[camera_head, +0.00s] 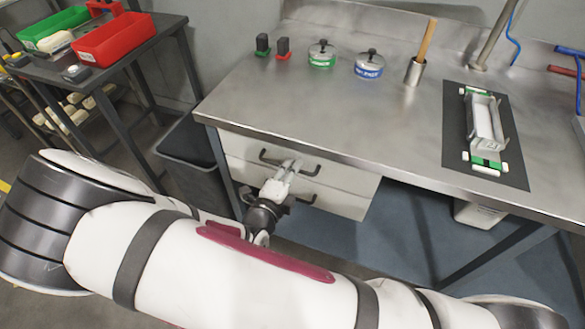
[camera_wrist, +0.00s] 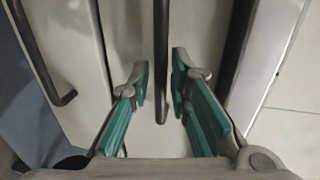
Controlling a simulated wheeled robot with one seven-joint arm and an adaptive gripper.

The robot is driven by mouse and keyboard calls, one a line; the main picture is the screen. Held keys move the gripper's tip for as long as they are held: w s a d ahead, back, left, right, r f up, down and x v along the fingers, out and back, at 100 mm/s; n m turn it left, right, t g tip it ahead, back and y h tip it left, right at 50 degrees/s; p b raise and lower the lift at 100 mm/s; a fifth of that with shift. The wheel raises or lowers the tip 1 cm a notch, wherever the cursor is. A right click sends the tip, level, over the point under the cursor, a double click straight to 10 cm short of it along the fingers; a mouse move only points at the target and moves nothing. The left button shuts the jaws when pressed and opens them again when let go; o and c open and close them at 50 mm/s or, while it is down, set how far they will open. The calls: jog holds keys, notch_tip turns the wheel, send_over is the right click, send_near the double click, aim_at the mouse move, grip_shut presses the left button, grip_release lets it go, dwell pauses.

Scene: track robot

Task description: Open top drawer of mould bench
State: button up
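The mould bench (camera_head: 330,135) has a steel top and two pale drawers under its left part. The top drawer (camera_head: 240,148) looks closed, and its dark bar handle (camera_head: 266,157) is partly hidden by my gripper (camera_head: 292,166). In the wrist view the top handle (camera_wrist: 162,50) runs between the teal-padded fingers of my gripper (camera_wrist: 160,82). The fingers are parted, one on each side of the bar, with narrow gaps showing. The lower drawer (camera_head: 340,201) also looks closed. Its handle (camera_head: 308,198) is partly hidden behind my gripper and shows at the left of the wrist view (camera_wrist: 40,50).
A dark bin (camera_head: 190,150) stands left of the drawers. A side table (camera_head: 145,50) with a red tray (camera_head: 115,40) and a green tray (camera_head: 55,28) is further left. Lidded pots, a tool holder and a mould on a dark mat (camera_head: 455,120) are on the bench.

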jog(key=shift+w+d+f, duration=0.1)
jog(key=shift+w+d, duration=0.15)
jog(key=shift+w, duration=0.4)
grip_shut()
